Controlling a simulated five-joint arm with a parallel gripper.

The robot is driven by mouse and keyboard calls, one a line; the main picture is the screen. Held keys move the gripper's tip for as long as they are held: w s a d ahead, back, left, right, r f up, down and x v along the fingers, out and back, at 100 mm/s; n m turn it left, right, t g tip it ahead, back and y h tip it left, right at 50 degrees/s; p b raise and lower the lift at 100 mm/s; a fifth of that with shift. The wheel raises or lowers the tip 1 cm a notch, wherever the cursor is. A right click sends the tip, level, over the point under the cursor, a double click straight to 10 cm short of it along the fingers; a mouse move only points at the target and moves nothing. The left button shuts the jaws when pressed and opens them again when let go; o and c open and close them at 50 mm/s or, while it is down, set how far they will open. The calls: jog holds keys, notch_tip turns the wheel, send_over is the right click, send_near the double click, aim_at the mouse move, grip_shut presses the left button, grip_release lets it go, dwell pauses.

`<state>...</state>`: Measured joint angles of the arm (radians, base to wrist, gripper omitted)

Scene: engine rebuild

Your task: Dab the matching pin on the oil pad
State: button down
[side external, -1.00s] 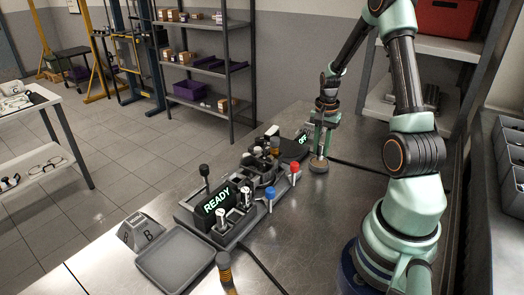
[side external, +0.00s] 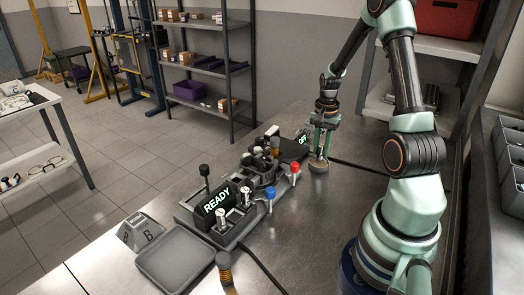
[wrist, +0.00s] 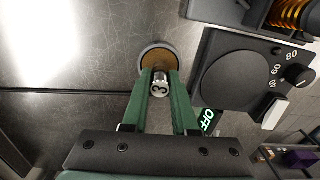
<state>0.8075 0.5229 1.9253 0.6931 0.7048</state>
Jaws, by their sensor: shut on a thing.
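My gripper (side external: 319,153) is at the far side of the bench, pointing down. In the wrist view its green fingers (wrist: 160,85) are closed on a small metal pin (wrist: 160,88), whose end carries a dark mark like a 3. The oil pad (wrist: 157,54), a brown disc in a round grey rim, lies just beyond the fingertips there and partly behind them. In the side view the oil pad (side external: 318,168) sits right below the fingertips. I cannot tell whether the pin touches it.
A hotplate-like dial unit (wrist: 245,75) with an OFF display stands close beside the pad. A fixture with a READY display (side external: 216,201), upright pins, and blue (side external: 270,193) and red (side external: 295,168) topped levers stands nearer. An empty grey tray (side external: 176,262) lies in front.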

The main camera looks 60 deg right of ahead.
aim_at(321, 145)
jog(key=shift+f, duration=0.7)
dwell(0.6)
jog(key=shift+r, duration=0.1)
dwell(0.4)
jog(key=shift+r, duration=3.4)
jog(key=w+a+r+n, duration=0.1)
jog(key=a+r+n, duration=0.1)
jog(key=a+n, duration=0.3)
jog(key=w+a+r+n, duration=0.2)
jog(key=a+n, duration=0.4)
jog(key=a, duration=0.8)
jog(key=w+a+r+n, duration=0.2)
jog(key=a+r+n, duration=0.2)
jog(key=a, duration=0.6)
jog(key=shift+w+r+n, duration=0.15)
jog(key=shift+w+n, duration=0.1)
jog(key=shift+n, duration=0.95)
